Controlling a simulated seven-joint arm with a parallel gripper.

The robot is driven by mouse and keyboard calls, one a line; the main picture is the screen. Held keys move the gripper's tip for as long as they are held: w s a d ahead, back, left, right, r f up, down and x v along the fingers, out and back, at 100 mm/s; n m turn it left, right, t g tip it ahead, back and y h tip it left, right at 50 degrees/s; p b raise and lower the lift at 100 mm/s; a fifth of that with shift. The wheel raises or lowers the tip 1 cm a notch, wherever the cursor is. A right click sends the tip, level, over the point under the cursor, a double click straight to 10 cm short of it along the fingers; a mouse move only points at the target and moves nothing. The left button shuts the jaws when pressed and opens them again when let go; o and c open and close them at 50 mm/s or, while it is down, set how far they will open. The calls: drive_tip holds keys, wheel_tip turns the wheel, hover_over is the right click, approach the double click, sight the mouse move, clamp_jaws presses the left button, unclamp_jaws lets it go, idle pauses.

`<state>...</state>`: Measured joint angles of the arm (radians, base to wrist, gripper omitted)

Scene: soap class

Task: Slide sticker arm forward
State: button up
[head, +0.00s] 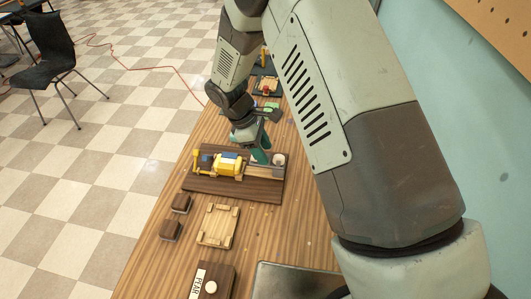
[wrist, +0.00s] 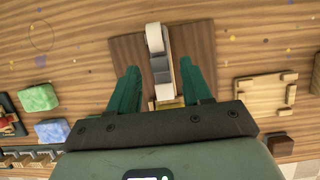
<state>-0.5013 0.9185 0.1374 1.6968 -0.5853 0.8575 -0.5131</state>
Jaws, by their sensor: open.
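The sticker device sits on a dark wood board (head: 222,187) in the head view. In the head view my gripper (head: 261,150) is low at the device's right part.
A box marked PEAR (head: 198,281) and a dark metal-edged panel (head: 285,280) are nearer. Green (wrist: 38,98) and blue (wrist: 52,131) bars lie left in the wrist view.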

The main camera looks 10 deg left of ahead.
drive_tip(key=shift+x, duration=1.1)
clamp_jaws()
